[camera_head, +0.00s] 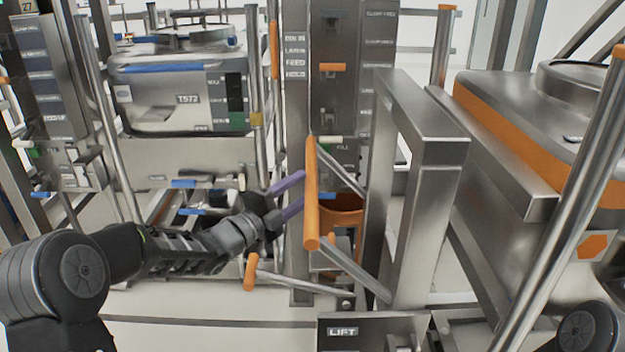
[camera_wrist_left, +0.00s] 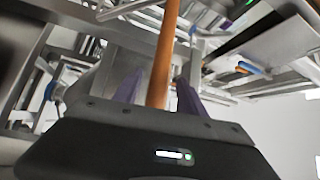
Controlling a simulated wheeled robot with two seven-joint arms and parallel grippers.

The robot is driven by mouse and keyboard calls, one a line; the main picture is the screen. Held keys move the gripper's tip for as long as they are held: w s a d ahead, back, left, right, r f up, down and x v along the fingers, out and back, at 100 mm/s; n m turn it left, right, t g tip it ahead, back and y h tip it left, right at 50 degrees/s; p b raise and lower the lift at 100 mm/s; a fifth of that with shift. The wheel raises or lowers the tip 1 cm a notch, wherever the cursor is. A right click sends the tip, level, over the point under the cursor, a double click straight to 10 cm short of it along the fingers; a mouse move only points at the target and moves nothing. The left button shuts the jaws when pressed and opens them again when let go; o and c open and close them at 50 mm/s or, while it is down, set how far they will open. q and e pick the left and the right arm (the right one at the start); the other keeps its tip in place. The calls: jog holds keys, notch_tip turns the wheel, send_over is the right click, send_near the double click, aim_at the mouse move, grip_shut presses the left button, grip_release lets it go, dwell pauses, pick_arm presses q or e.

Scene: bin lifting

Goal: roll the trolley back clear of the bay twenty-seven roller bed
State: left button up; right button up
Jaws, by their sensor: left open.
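A steel bin marked T572 (camera_head: 165,103) stands at the left beside a post with a sign (camera_head: 28,6) that seems to read 27. I cannot tell clearly which frame below it is the trolley and which the roller bed. My left gripper (camera_head: 299,192), with purple fingers, is at an upright orange handle (camera_head: 312,215) in the middle. In the left wrist view the orange handle (camera_wrist_left: 163,55) runs between the open fingers (camera_wrist_left: 158,88); contact cannot be told. My right gripper is out of view.
A steel post with label plates (camera_head: 296,95) stands behind the handle. A steel frame (camera_head: 427,130) and a large orange-banded bin (camera_head: 520,115) fill the right side. A LIFT panel (camera_head: 345,331) is at the bottom. A second orange grip (camera_head: 250,272) sits below my left arm.

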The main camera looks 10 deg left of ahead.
aim_at(312, 180)
pick_arm(q)
jog(key=x, duration=0.4)
jog(key=shift+w+d+p, duration=0.2)
jog(key=shift+w+p, duration=0.1)
jog(key=shift+w, duration=0.05)
jog(key=shift+c, duration=0.2)
grip_shut()
dwell(0.9)
